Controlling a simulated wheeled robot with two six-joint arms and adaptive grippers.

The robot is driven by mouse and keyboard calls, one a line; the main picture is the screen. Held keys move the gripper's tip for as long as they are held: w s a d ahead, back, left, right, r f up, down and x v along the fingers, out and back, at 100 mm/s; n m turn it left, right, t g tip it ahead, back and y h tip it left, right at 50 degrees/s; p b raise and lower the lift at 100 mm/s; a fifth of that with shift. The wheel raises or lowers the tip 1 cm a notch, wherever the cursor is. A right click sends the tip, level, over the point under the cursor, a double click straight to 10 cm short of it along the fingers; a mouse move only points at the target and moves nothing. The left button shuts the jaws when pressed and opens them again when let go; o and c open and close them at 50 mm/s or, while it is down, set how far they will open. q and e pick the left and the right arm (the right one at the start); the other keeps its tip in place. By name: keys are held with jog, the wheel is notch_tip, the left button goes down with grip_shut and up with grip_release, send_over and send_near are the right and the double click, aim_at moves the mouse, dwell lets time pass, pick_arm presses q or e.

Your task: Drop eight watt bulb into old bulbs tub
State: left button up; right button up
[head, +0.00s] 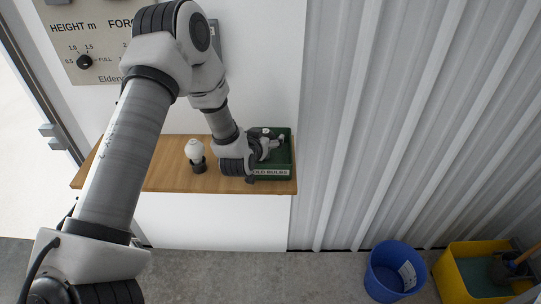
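The old bulbs tub (270,172) is a green open box with a label reading "OLD BULBS", at the right end of a wooden shelf. My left gripper (277,143) is over the tub, its fingers pointing right across the opening. The fingers are small here, and I cannot tell if they are open or shut or hold anything. A white bulb (194,150) stands upright in a dark holder on the shelf, left of the gripper and apart from it. Its wattage is not readable. The inside of the tub is partly hidden by my gripper. My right gripper is not in view.
The wooden shelf (160,178) is mounted on a white wall. A panel with a height dial (85,62) is at the upper left. A blue bucket (388,275) and a yellow tub (455,275) stand on the floor at the lower right. Corrugated wall rises to the right.

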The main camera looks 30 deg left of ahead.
pick_arm(q)
jog(key=v, duration=1.1)
jog(key=shift+s+r, duration=0.2)
jog(key=shift+s, duration=0.15)
jog(key=shift+d, duration=0.15)
jog(key=s+d+f+m+g+h+b, duration=0.1)
jog(key=s+d+f+m+g, duration=0.3)
jog(key=f, duration=0.6)
jog(key=s+d+f+n+g+h+b, duration=0.1)
jog(key=s+d+f, duration=0.2)
jog(key=s+f, duration=0.45)
jog(key=s+d+f+g, duration=0.2)
jog(key=s+f+g, duration=0.2)
jog(key=s, duration=0.3)
jog(key=s+d+f+g+h, duration=0.1)
jog(key=s+d+f+g, duration=0.1)
jog(key=s+f+g, duration=0.2)
jog(key=s+f, duration=0.2)
jog(key=s, duration=0.1)
jog(key=shift+s+n, duration=0.3)
jog(key=shift+s, duration=0.05)
